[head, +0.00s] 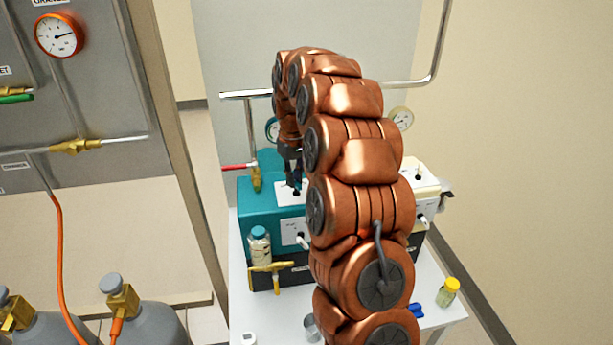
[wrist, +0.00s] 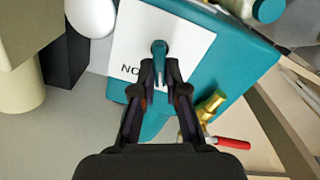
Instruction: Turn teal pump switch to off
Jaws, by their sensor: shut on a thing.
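The teal pump (head: 258,207) stands on a white table, partly hidden behind my arm. A white plate (wrist: 132,38) on its top carries the pump switch, a small teal lever (wrist: 158,48). Letters that look like "NO", possibly an upside-down "ON", show on the plate beside my fingers; the rest of the label is hidden. My gripper (wrist: 164,69) is shut on the lever, with its upper end showing just beyond the fingertips. In the head view my gripper (head: 295,178) reaches down to the plate on the pump's top.
A brass valve with a red handle (wrist: 230,143) sits close beside my gripper. A cream pump (head: 425,185) stands to the right. A steel pipe (head: 330,90) runs behind.

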